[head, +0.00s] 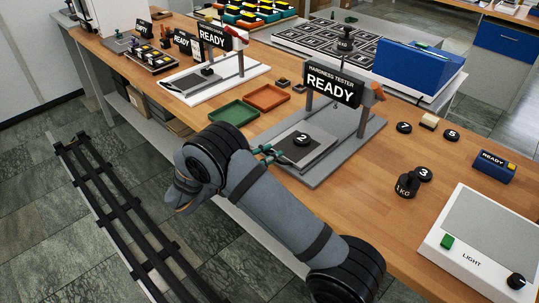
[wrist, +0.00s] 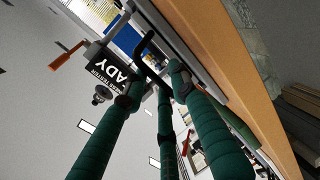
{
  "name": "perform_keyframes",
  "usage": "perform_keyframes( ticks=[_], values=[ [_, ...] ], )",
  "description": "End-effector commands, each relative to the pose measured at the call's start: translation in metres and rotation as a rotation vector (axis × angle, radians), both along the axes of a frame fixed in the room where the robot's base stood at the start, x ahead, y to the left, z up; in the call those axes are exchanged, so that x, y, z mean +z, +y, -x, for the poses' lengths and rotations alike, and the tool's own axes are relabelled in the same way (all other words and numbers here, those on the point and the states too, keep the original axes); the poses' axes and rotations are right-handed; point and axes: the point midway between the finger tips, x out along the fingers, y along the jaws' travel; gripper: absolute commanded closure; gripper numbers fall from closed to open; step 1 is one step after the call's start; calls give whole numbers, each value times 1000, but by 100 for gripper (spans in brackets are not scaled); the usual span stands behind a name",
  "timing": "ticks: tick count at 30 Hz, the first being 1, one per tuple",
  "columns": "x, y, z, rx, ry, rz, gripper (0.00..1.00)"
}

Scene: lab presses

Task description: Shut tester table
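The hardness tester (head: 331,88) stands on the bench, its sign reading READY. Its flat grey table (head: 318,151) lies on the base, forward of the uprights, and bears a black disc marked 2 (head: 302,139). My gripper (head: 268,151) is at the table's front edge, with green fingers. In the wrist view the fingers (wrist: 152,82) are spread apart, with nothing clearly held between them. A black bent piece (wrist: 148,48) shows near the fingertips; I cannot tell if it is a handle. Contact with the table cannot be made out. The tester's sign (wrist: 108,66) is tilted there.
A green tray (head: 233,113) and an orange tray (head: 267,98) lie left of the tester. Black weights, a 1 kg weight (head: 407,185) and a light box (head: 482,240) are to the right. Another READY press (head: 214,78) stands farther left.

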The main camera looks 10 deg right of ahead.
Motion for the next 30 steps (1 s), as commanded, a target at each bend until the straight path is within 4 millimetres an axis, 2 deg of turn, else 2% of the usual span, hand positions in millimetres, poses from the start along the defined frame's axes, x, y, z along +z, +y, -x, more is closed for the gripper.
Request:
perform_keyframes(
  ticks=[11,14,24,30],
  values=[
    [2,2,1,0,-2,0,70],
    [5,12,8,3,-3,-1,70],
    [19,66,51,3,-2,-2,70],
    [24,86,67,0,-1,0,70]
  ],
)
